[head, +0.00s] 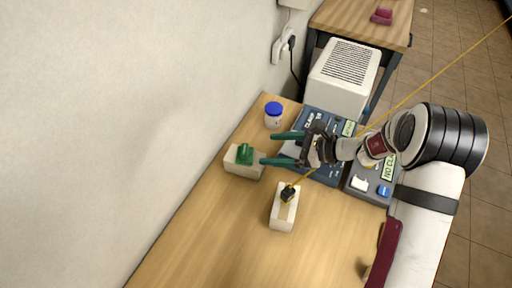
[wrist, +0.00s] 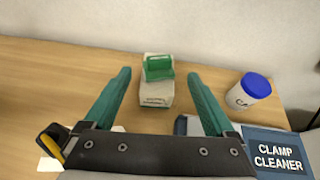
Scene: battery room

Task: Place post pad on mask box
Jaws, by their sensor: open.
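A small green block-like piece (head: 245,154) sits on a cream box (head: 236,167) near the wall edge of the table. In the wrist view the green piece (wrist: 158,67) rests on top of the box (wrist: 156,95). No label on either can be read, so I cannot tell for certain which is the post pad or the mask box. My gripper (head: 268,149) is open, with its green fingers pointing towards the green piece. In the wrist view the piece appears between the two fingertips (wrist: 159,74), with nothing held.
A second cream block (head: 283,214) carries a black-and-yellow piece (head: 288,194) with a yellow line running up right. A blue-lidded jar (head: 273,119) stands behind. The blue clamp cleaner panel (wrist: 277,153) lies under my arm.

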